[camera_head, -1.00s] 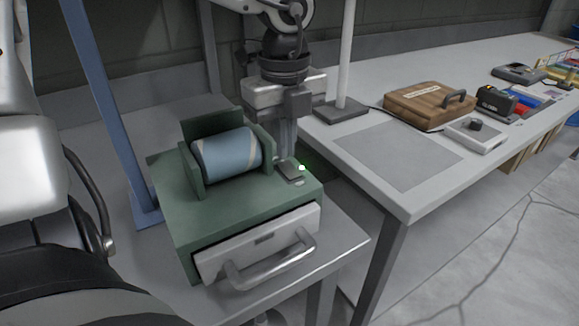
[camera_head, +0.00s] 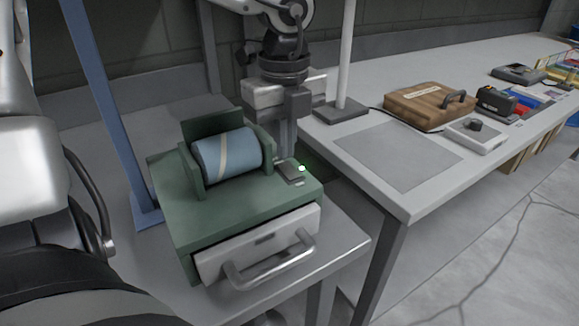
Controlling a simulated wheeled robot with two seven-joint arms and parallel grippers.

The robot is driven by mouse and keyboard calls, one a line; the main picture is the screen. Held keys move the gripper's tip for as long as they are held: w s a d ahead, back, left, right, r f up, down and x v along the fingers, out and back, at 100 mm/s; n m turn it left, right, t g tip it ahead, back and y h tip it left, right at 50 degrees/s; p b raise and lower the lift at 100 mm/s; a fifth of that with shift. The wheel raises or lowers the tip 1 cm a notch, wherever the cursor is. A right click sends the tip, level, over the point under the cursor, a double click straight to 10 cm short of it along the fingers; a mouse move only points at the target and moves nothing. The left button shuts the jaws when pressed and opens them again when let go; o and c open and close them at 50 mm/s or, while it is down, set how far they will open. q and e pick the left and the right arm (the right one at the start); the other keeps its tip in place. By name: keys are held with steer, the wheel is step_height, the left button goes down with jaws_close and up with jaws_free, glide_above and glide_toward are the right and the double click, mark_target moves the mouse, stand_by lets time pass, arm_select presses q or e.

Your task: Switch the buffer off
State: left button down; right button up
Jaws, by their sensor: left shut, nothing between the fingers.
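The buffer is a green box (camera_head: 200,215) on the left bench, with a blue roller (camera_head: 226,158) held between green side walls. The roller carries one pale stripe on the face I see. My left gripper (camera_head: 287,152) points down just behind the switch plate, shut and empty. Its tips look close to the plate's far end; I cannot tell whether they touch. My right gripper is not in view.
A white drawer (camera_head: 258,246) with a curved handle forms the buffer's front. A blue post (camera_head: 110,115) stands left of it. On the right bench are a grey mat (camera_head: 395,155), a pole base (camera_head: 341,111), a wooden case (camera_head: 428,104) and a white knob box (camera_head: 476,135).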

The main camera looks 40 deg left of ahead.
mark_target(285, 165)
arm_select(q)
steer(key=shift+f+b, duration=0.9)
steer(key=shift+b, duration=0.15)
stand_by(0.8)
steer(key=shift+r, duration=0.1)
steer(key=shift+r+p, duration=1.85)
steer(key=shift+r, duration=1.6)
